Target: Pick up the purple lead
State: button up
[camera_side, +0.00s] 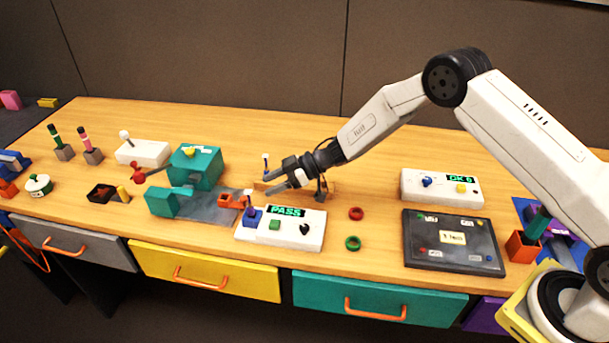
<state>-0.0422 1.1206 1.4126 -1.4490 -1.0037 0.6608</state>
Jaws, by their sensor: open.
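My gripper (268,184) is open and hangs over the middle of the bench, just behind the white box with the green PASS display (290,241). I see nothing between its fingers. I cannot clearly make out a purple lead. A small dark blue stick with a white tip (265,163) stands just behind the fingers, and a small wooden rack partly shows behind the gripper. A blue block (251,214) sits at the left end of the PASS box.
A teal vise-like machine (195,168) stands close left of my gripper. Red (356,213) and green (353,243) rings lie right of the PASS box. A dark panel (453,256) and a white display box (442,200) are farther right. The back of the bench is clear.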

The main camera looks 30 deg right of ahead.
aim_at(248, 193)
jog(key=shift+x, duration=0.75)
jog(key=shift+f, duration=0.1)
jog(key=shift+x, duration=2.55)
jog(key=shift+s+f, duration=0.1)
jog(key=shift+s, duration=0.05)
grip_shut()
